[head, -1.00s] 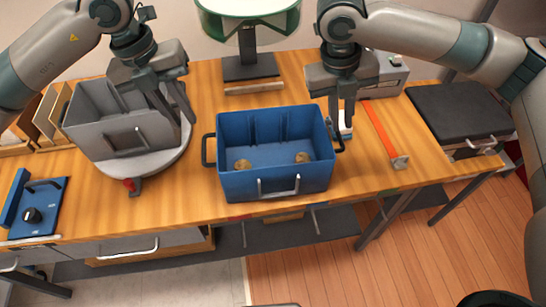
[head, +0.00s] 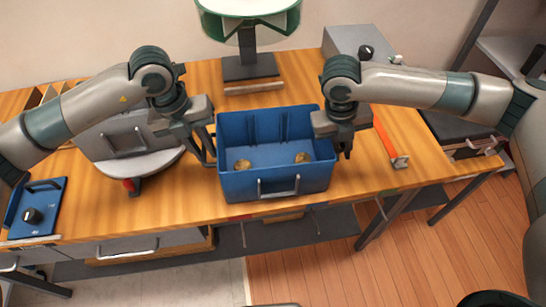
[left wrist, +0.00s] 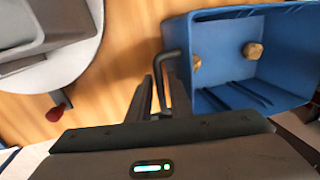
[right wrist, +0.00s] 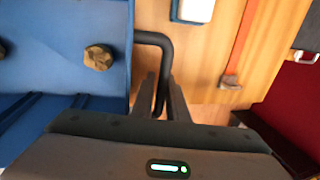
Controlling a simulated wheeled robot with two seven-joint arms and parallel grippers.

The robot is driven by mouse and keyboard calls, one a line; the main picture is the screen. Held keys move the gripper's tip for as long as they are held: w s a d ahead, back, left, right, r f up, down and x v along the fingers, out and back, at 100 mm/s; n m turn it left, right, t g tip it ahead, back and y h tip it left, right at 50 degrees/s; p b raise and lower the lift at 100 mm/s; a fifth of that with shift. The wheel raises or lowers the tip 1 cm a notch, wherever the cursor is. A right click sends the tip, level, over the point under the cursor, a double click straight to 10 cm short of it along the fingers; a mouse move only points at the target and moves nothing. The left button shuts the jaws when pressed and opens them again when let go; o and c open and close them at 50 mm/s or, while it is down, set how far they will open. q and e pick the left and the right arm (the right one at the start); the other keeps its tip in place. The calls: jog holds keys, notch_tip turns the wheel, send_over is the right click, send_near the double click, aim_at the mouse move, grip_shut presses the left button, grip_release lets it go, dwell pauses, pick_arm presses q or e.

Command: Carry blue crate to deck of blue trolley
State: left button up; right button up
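The blue crate (head: 240,187) stands upright on the wooden table, with two brown lumps inside and a grey handle on its front. It also shows in the left wrist view (left wrist: 228,60) and the right wrist view (right wrist: 60,20). My left gripper (head: 207,160) is at the crate's left black handle (left wrist: 168,58), its fingers close together and shut on it. My right gripper (head: 345,152) is at the right black handle (right wrist: 150,38), with a narrow-set finger on either side, shut on it. No blue trolley shows in these views.
A grey bin (head: 118,142) sits on a round pale turntable (head: 155,165) left of the crate. A blue panel with a knob (head: 45,205) lies at far left. A green-rimmed device (head: 248,65) stands behind. An orange strip (head: 386,138) lies to the right. Floor is open at front right.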

pick_arm(q)
grip_shut()
pick_arm(e)
grip_shut()
pick_arm(q)
jog(key=shift+r, duration=0.15)
pick_arm(e)
jog(key=shift+r, duration=0.15)
